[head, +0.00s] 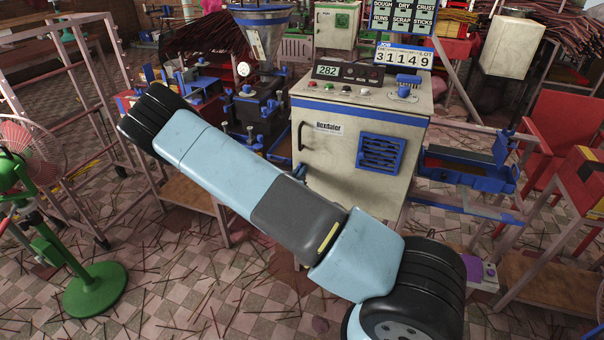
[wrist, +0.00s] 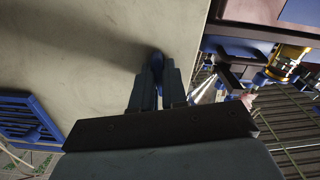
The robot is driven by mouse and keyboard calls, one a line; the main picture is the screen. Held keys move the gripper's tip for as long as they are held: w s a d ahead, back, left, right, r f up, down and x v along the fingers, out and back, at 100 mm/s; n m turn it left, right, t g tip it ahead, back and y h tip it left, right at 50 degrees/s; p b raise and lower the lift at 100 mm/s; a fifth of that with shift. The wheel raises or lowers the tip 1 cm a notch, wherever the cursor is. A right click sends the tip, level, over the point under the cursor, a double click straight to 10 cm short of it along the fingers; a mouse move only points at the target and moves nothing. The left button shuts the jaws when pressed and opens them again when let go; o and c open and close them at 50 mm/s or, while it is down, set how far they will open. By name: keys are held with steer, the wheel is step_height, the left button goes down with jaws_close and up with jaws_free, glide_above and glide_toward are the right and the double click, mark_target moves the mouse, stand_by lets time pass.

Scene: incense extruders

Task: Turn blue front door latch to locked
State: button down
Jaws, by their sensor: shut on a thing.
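In the wrist view, the blue latch (wrist: 156,62) shows as a small dark-blue piece on the pale cabinet door (wrist: 95,50), near the door's edge. My gripper (wrist: 158,76) is shut on it, with one dark finger on each side. The fingers and shadow cover part of the latch, so its exact turn angle cannot be told. In the head view, the cabinet (head: 335,165) has a pale front door with a dark handle and a blue vent grille (head: 380,152).
A control panel with a lit display (head: 347,72) tops the cabinet. An extruder with a hopper (head: 262,45) stands to its left. A blue tray (head: 467,170) is at its right. A green fan (head: 35,190) stands at left. Thin sticks litter the checkered floor.

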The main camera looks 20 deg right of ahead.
steer(key=m, duration=0.7)
steer(key=shift+r, duration=0.1)
stand_by(0.4)
steer(key=c, duration=1.2)
jaws_free()
steer(key=shift+o, duration=0.2)
steer(key=shift+s+a, duration=0.1)
steer(key=v, duration=1.3)
steer(key=shift+s, duration=0.2)
